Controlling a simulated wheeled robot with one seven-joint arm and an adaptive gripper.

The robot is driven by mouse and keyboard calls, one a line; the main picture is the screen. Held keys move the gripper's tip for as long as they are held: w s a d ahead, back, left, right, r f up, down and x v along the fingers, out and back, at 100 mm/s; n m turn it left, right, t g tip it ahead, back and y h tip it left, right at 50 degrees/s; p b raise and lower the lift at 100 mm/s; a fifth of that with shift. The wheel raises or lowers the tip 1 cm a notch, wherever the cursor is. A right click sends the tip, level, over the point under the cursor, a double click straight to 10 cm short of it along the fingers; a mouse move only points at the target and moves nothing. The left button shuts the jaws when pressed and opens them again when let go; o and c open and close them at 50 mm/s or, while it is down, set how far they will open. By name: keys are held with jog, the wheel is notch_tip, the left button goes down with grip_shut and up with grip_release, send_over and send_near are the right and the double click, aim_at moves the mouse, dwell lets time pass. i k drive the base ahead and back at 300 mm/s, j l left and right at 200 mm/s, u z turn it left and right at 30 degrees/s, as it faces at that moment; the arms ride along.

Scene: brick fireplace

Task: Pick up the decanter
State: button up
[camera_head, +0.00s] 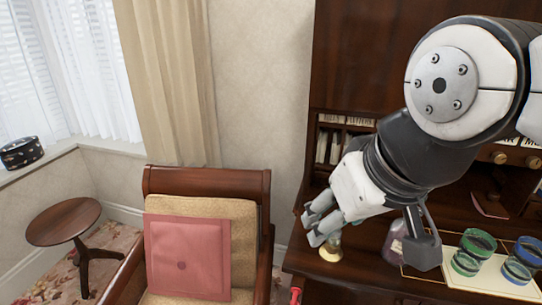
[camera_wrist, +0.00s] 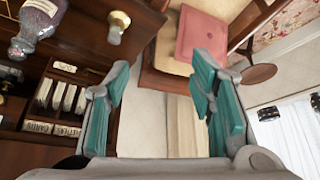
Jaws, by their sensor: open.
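The decanter, a clear glass vessel with purplish contents, stands on the dark wooden desk. In the head view the decanter (camera_head: 393,245) is partly hidden behind my wrist. In the wrist view the decanter (camera_wrist: 40,22) is at the upper left, cut by the top edge and outside the space between my fingers. My gripper (camera_head: 318,222) is above the desk's left part, to the left of the decanter and apart from it. In the wrist view my gripper (camera_wrist: 163,85) has its teal-padded fingers spread with nothing between them.
A small brass-based object (camera_head: 331,249) stands on the desk below my fingers. Green and blue glasses (camera_head: 478,243) stand on a pale tray (camera_head: 492,282) to the right. Pigeonholes with papers (camera_head: 335,145) rise behind. A chair with a pink cushion (camera_head: 187,256) is at the left.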

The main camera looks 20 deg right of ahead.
aim_at(391, 250)
jog(key=z, duration=1.9)
jog(key=k+j+z, duration=0.1)
jog(key=k+j, duration=0.15)
jog(key=k, duration=0.2)
jog(key=k+j+z, duration=0.15)
jog(key=k, duration=0.3)
jog(key=k+j+z, duration=0.1)
jog(key=k+j, duration=0.2)
jog(key=k, duration=0.2)
